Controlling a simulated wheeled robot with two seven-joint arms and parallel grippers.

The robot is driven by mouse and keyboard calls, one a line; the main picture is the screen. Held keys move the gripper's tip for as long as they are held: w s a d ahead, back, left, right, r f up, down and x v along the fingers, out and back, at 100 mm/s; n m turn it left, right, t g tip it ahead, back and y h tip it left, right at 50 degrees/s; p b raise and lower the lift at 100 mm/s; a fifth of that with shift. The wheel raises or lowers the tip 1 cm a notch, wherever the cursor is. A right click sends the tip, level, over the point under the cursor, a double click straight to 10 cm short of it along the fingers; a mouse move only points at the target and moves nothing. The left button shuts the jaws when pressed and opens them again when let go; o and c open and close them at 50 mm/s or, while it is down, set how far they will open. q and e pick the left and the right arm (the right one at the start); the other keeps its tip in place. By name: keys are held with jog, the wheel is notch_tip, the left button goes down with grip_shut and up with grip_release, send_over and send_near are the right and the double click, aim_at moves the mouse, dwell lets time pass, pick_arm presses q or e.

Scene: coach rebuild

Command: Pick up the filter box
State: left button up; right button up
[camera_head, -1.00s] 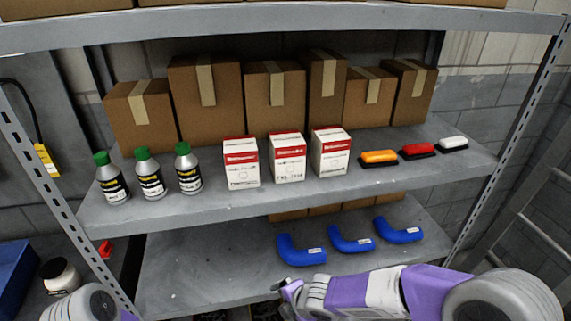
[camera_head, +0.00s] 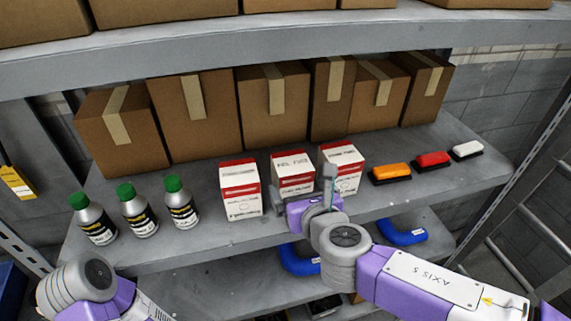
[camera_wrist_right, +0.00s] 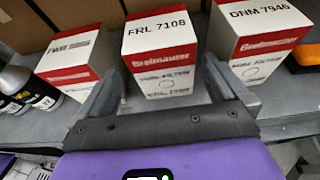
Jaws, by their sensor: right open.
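Three white and red filter boxes stand upright in a row on the middle shelf: a left box (camera_head: 241,190), a middle box (camera_head: 292,172) and a right box (camera_head: 343,166). Contact cannot be told. My left gripper is out of view; only my left arm shows.
Green-capped bottles (camera_head: 137,211) stand left of the boxes. Orange (camera_head: 390,173), red and white lights lie to the right. Cardboard cartons (camera_head: 273,92) line the back. Blue hoses (camera_head: 401,233) lie on the shelf below, and the upper shelf (camera_head: 300,38) hangs overhead.

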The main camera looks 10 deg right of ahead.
jog(key=shift+w+f, duration=0.25)
jog(key=shift+w, duration=0.2)
jog(key=b+x, duration=0.1)
jog(key=x, duration=0.5)
jog(key=shift+w+d, duration=0.15)
jog(key=shift+w, duration=0.05)
jog(key=shift+s, duration=0.1)
jog(key=shift+c, duration=0.8)
jog(key=shift+r, duration=0.1)
jog(key=c, duration=1)
